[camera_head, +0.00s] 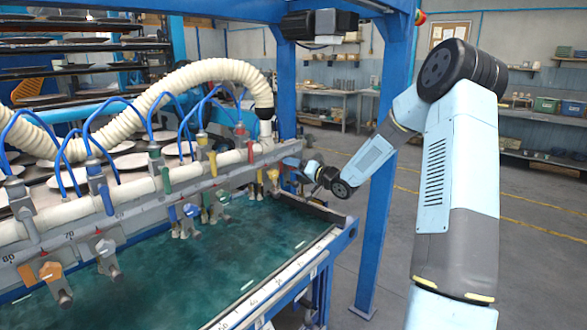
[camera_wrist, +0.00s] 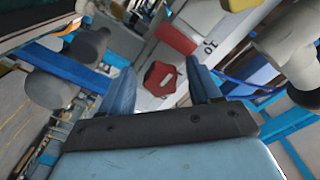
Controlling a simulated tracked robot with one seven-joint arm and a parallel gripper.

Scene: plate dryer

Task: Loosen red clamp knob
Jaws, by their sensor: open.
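In the wrist view a red lobed clamp knob (camera_wrist: 160,77) sits on a pale grey surface, between the two blue fingers of my gripper (camera_wrist: 157,70) as seen from the wrist. The fingers are open, with a gap on each side of the knob. I cannot tell how far the knob lies beyond the fingertips. In the head view my gripper (camera_head: 305,172) is at the right end of the machine's long rail. I cannot make out the red knob clearly there.
Another red part (camera_wrist: 178,37) lies just above the knob in the wrist view. In the head view, a rail (camera_head: 130,205) carries several coloured clamps and blue hoses above a green bed (camera_head: 200,260). A blue post (camera_head: 385,170) stands close behind my arm.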

